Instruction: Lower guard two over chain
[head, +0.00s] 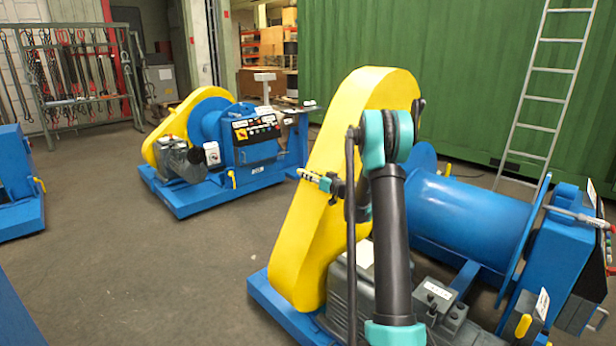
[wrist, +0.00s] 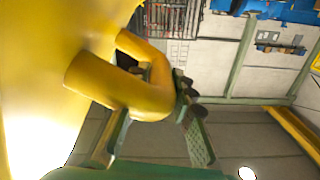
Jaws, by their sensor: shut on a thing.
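The near yellow guard (head: 325,215) is a tall, tapered cover standing upright at the near winch's left end. Its lower end is close to the blue base; I cannot tell whether it touches. No chain shows, and the guard hides what is behind it. In the wrist view, the guard's yellow face (wrist: 45,80) fills the left, with a bent yellow handle (wrist: 150,97) sticking out. My gripper (wrist: 180,105) is shut on this handle, its fingers partly hidden by it. In the head view my arm covers part of the guard, and the handle is not clear.
The near winch has a blue drum (head: 465,210) and a grey motor (head: 350,290). Another blue winch with a yellow guard (head: 160,138) stands behind left. A green container (head: 460,70) with a leaning ladder (head: 545,90) is behind. Open floor (head: 150,265) lies to the left.

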